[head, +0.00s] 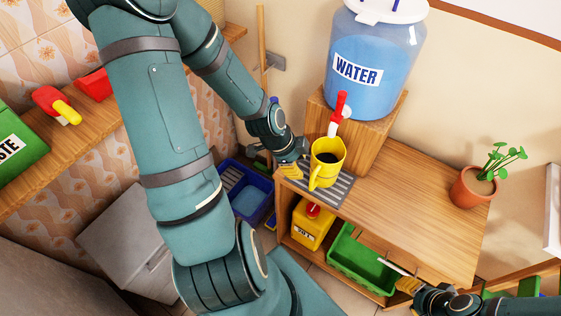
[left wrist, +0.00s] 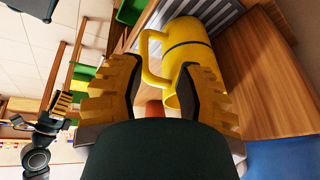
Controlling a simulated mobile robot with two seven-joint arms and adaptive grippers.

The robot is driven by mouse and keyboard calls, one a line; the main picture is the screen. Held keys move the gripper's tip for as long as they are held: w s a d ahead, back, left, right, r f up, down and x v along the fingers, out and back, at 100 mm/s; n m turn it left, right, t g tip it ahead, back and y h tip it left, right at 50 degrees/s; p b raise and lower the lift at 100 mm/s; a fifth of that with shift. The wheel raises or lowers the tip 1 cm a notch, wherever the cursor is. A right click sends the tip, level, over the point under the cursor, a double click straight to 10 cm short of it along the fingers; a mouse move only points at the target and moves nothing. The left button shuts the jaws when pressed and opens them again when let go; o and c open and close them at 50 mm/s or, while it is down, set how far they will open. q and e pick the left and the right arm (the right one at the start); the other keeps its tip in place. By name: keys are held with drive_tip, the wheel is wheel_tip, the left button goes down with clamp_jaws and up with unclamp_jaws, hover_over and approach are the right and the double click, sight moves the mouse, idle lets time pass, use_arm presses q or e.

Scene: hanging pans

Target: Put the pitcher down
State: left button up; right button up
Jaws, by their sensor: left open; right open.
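The yellow pitcher (head: 325,160) stands upright on the grey slatted drip tray (head: 336,199), under the red and white tap; its inside looks dark. In the left wrist view the pitcher (left wrist: 190,48) is just beyond my fingertips, with its handle in front of the gap between them. My left gripper (head: 298,160) is at the pitcher's left side, open; its two yellow fingers (left wrist: 155,95) are spread wide with nothing clamped between them. Contact with the pitcher cannot be told. My right gripper (head: 408,285) is low at the bottom right, away from the pitcher; its fingers are only partly visible.
A blue water dispenser (head: 372,70) stands on a wooden block (head: 375,135) behind the pitcher. A potted plant (head: 474,187) stands at the table's right. The wooden tabletop (head: 410,205) between is clear. Below are a yellow container (head: 312,225), green crate (head: 360,262) and blue bin (head: 247,195).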

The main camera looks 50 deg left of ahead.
use_arm(q)
drive_tip(key=shift+s+a+p, duration=0.5)
drive_tip(key=shift+s+a, duration=0.15)
drive_tip(key=shift+s, duration=0.3)
drive_tip(key=shift+s+a+p, duration=0.5)
drive_tip(key=shift+s+a, duration=0.1)
drive_tip(key=shift+s, duration=0.3)
